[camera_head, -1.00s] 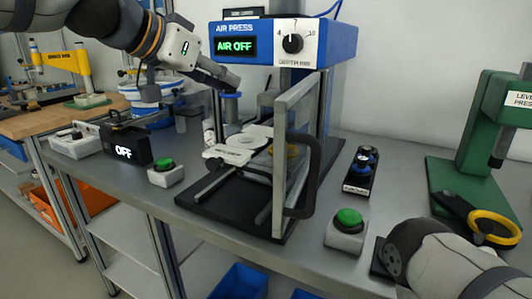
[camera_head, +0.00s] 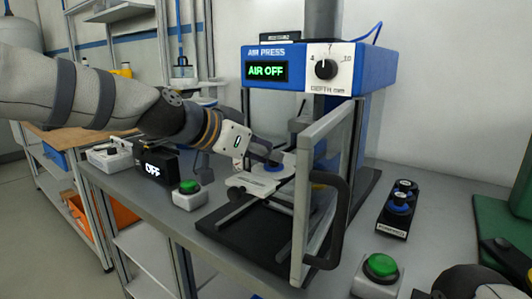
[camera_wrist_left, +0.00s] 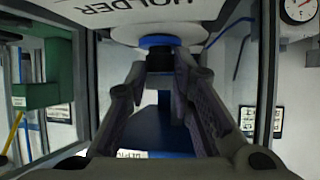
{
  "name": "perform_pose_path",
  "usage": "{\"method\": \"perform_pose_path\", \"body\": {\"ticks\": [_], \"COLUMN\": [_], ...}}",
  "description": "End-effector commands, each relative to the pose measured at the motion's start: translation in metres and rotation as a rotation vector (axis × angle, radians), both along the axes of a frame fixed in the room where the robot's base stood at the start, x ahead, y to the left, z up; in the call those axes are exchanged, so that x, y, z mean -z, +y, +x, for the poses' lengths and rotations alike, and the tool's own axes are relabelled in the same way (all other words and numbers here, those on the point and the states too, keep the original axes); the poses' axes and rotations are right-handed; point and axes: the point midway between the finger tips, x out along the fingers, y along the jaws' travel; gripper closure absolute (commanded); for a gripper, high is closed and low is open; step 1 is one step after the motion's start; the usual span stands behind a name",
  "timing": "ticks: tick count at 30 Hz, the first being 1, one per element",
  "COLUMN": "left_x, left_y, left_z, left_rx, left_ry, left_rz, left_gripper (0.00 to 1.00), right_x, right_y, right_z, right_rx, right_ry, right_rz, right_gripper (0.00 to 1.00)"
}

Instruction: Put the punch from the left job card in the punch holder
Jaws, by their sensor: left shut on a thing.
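My left gripper (camera_head: 276,162) is inside the press frame, low over a white disc. In the left wrist view my gripper (camera_wrist_left: 164,78) is shut on a dark punch (camera_wrist_left: 159,62). A blue ring (camera_wrist_left: 158,41) shows at the punch's end, against the white disc. The punch holder (camera_head: 250,183) is the white labelled plate and disc; its "HOLDER" lettering also shows in the left wrist view (camera_wrist_left: 110,14). I cannot tell whether the punch is seated or just touching. I cannot make out the left job card.
The air press (camera_head: 300,65) reads "AIR OFF". Its open guard door (camera_head: 318,195) with a black handle stands right of my gripper. A rack (camera_head: 398,210) holds two blue-topped pieces. Green-button boxes (camera_head: 188,194) (camera_head: 380,272) stand on either side.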

Motion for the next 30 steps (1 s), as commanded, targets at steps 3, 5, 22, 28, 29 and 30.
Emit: {"method": "perform_pose_path", "body": {"ticks": [3, 5, 22, 28, 29, 30], "left_x": [-0.001, 0.001, -0.022, -0.049, -0.052, -0.055], "left_y": [0.0, 0.0, 0.02, 0.055, 0.06, 0.065], "left_z": [0.0, 0.0, -0.019, -0.052, -0.056, -0.061], "left_rx": [0.0, 0.0, -0.002, -0.001, -0.001, 0.0], "left_ry": [-0.002, -0.002, -0.007, -0.01, -0.01, -0.009], "left_rz": [-0.001, 0.0, -0.001, -0.002, -0.002, 0.0], "left_gripper": [1.0, 1.0, 0.58, 0.58, 0.58, 0.58], "right_x": [0.0, 0.0, -0.006, -0.015, -0.016, -0.018], "right_y": [0.0, 0.0, 0.0, 0.0, 0.0, 0.0], "right_z": [0.0, 0.0, 0.006, 0.015, 0.016, 0.017], "right_rx": [0.0, 0.0, 0.0, 0.001, 0.002, 0.002], "right_ry": [0.0, 0.001, -0.019, -0.05, -0.053, -0.058], "right_rz": [0.0, 0.0, 0.0, 0.0, 0.001, 0.0], "right_gripper": [1.0, 1.0, 1.0, 1.0, 1.0, 1.0]}}
